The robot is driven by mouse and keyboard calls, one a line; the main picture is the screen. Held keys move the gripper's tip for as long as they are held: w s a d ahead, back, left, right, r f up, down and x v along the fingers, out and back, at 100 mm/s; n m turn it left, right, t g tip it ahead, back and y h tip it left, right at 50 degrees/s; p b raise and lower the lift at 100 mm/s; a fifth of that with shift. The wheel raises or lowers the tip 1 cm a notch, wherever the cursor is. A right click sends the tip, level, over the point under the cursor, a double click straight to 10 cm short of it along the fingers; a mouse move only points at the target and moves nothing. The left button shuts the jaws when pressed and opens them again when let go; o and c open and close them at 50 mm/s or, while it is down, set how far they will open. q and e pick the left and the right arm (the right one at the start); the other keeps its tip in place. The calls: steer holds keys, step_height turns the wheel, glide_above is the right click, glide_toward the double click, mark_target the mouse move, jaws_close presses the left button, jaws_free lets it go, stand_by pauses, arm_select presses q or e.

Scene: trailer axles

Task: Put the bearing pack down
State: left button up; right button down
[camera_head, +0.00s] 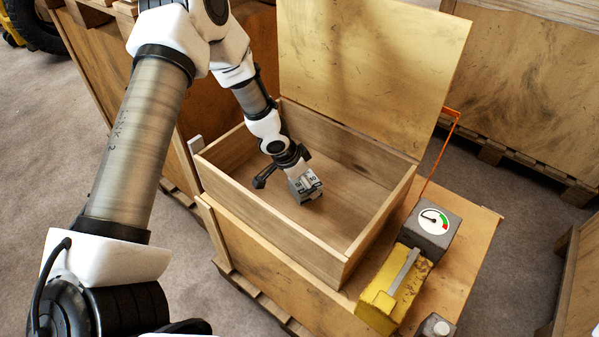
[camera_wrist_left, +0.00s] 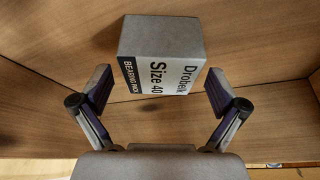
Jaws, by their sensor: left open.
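The bearing pack (camera_head: 305,188) is a small grey box with a white and black label. It appears to rest on the floor inside the open wooden box (camera_head: 270,228). My left gripper (camera_head: 284,168) is inside the wooden box, just at the pack. Its two fingers are spread open, one on each side, with visible gaps to the pack in the left wrist view (camera_wrist_left: 159,85). My right gripper is not in view.
The wooden box's lid (camera_head: 370,70) stands open at the back. Bare floor shows inside the box around the pack.

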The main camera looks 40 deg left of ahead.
arm_select(q)
steer(key=v, duration=1.1)
steer(key=shift+r, duration=0.35)
steer(key=shift+s, duration=0.1)
